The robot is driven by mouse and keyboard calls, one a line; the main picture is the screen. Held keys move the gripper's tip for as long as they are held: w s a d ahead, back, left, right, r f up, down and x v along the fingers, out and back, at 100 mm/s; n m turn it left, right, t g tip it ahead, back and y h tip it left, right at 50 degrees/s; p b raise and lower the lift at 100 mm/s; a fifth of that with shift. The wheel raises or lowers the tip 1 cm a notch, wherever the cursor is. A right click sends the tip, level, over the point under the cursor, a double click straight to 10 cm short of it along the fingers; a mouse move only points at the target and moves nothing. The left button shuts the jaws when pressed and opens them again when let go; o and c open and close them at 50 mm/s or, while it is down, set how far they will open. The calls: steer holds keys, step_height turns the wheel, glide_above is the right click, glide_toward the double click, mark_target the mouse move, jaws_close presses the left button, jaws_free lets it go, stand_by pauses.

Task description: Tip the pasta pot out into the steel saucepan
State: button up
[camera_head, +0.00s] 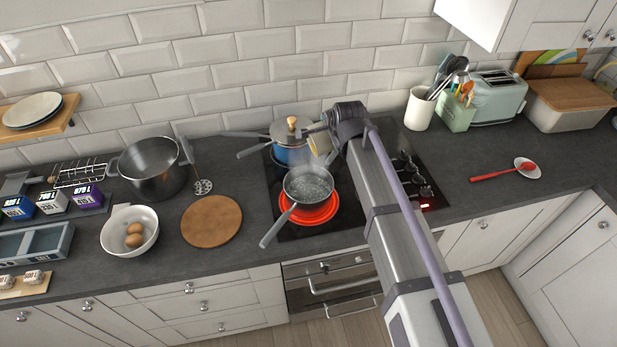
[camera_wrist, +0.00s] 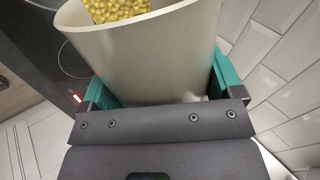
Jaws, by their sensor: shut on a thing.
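The pasta pot (camera_wrist: 140,55) is a cream container with yellow pasta (camera_wrist: 115,10) inside, seen in the wrist view. My gripper (camera_wrist: 165,85) is shut on it, with green pads on both sides. In the head view the pot (camera_head: 320,141) is a small cream shape at my gripper (camera_head: 331,134), partly hidden by it; I cannot tell its exact tilt. It is above and behind the steel saucepan (camera_head: 308,186). The saucepan holds bubbling liquid and sits over a bright red disc on the hob, its handle pointing front left.
A blue lidded pot (camera_head: 288,155) stands just behind the saucepan. A large dark pot (camera_head: 152,170), a bowl of eggs (camera_head: 129,229) and a round wooden board (camera_head: 211,220) are to the left. A utensil crock (camera_head: 419,108) and a red spoon (camera_head: 493,174) are to the right.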

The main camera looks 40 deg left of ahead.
steer(key=shift+s+a+r+n+t+h, duration=0.4)
steer(key=shift+s+r+t+h, duration=0.15)
steer(key=shift+t, duration=0.25)
stand_by(1.8)
steer(key=w+f+g+y, duration=0.1)
steer(key=w+d+f+m+g+b, duration=0.1)
steer(key=shift+d+f+g+y, duration=0.1)
steer(key=shift+f+g+y, duration=0.05)
steer(key=shift+g+y, duration=0.2)
steer(key=shift+f+g, duration=0.1)
steer(key=shift+g, duration=0.15)
steer(key=w+d+f+m+g+y+b, duration=0.1)
steer(key=f+m+g+y+b, duration=0.3)
steer(key=b, duration=0.9)
steer(key=w+d+f+m+g+y+b, duration=0.2)
steer(key=w+f+m+g+y+b, duration=0.2)
steer(key=b, duration=0.8)
step_height(320, 180, down, 4)
steer(key=g+y, duration=0.2)
steer(key=shift+w+d+y+b, duration=0.2)
steer(key=shift+w+y+b, duration=0.1)
steer(key=shift+b, duration=0.1)
